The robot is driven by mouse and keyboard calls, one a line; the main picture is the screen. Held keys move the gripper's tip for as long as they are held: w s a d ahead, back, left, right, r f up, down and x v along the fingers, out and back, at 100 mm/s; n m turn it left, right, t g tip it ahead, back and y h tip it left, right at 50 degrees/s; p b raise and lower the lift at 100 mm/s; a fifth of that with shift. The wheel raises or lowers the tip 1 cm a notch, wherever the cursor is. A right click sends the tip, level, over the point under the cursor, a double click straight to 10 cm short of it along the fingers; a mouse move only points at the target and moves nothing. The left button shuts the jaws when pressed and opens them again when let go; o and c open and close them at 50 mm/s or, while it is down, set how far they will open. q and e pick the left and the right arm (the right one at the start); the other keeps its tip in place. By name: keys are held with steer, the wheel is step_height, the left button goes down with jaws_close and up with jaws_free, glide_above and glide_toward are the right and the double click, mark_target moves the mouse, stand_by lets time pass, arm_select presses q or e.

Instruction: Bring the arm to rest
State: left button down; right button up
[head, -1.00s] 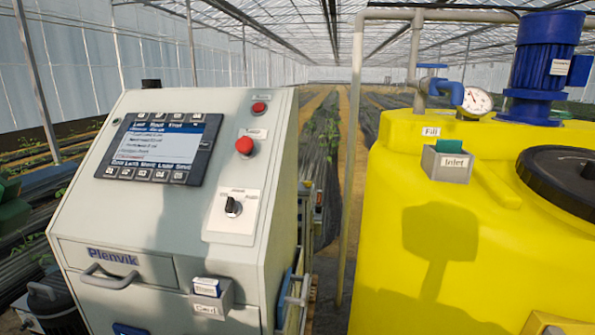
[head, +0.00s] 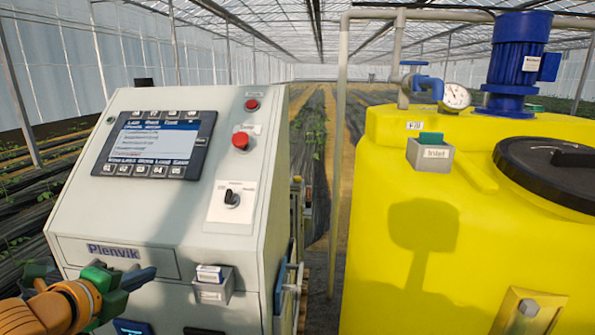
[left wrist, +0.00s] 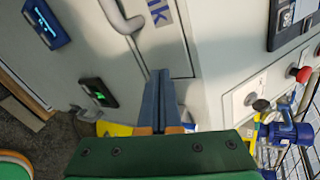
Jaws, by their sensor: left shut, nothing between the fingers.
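My left gripper (head: 146,275) comes in at the lower left of the head view, in front of the cabinet's Plenvik drawer. Its blue fingers are together with nothing between them. In the left wrist view the shut fingers (left wrist: 162,78) point toward the cabinet front, near the drawer handle (left wrist: 122,18). I cannot tell whether they touch the cabinet. My right gripper is in neither view.
The grey control cabinet (head: 150,215) has a screen (head: 155,145), a red button (head: 241,140), a rotary switch (head: 232,198) and a card holder (head: 212,288). A yellow tank (head: 385,270) with a blue motor (head: 517,65) stands at right. A gap lies between them.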

arm_select(q)
steer(key=s+d+f+n+g, duration=0.2)
steer(key=s+d+f+n, duration=0.25)
steer(key=f, duration=0.35)
steer(key=s+d+f+n+g, duration=0.25)
steer(key=s+f+n, duration=0.2)
steer(key=f, duration=0.25)
steer(key=s+d+f+n+g, duration=0.1)
steer(key=s+d+f+n, duration=0.2)
steer(key=s+d+f, duration=0.35)
steer(key=s+a+f+n+g+y, duration=0.1)
steer(key=s+a+f+n+g, duration=0.1)
steer(key=s+f+n+g, duration=0.4)
steer(key=s+f+n, duration=0.1)
steer(key=s+f, duration=0.2)
steer(key=f, duration=0.6)
steer(key=s+f+n, duration=0.1)
steer(key=s+f, duration=0.2)
steer(key=f, duration=0.6)
steer(key=s+a+f, duration=0.1)
steer(key=s+f, duration=0.7)
steer(key=s, duration=0.3)
steer(key=shift+s+a+f+y, duration=0.3)
steer(key=shift+a+f, duration=0.05)
steer(key=shift+f, duration=0.05)
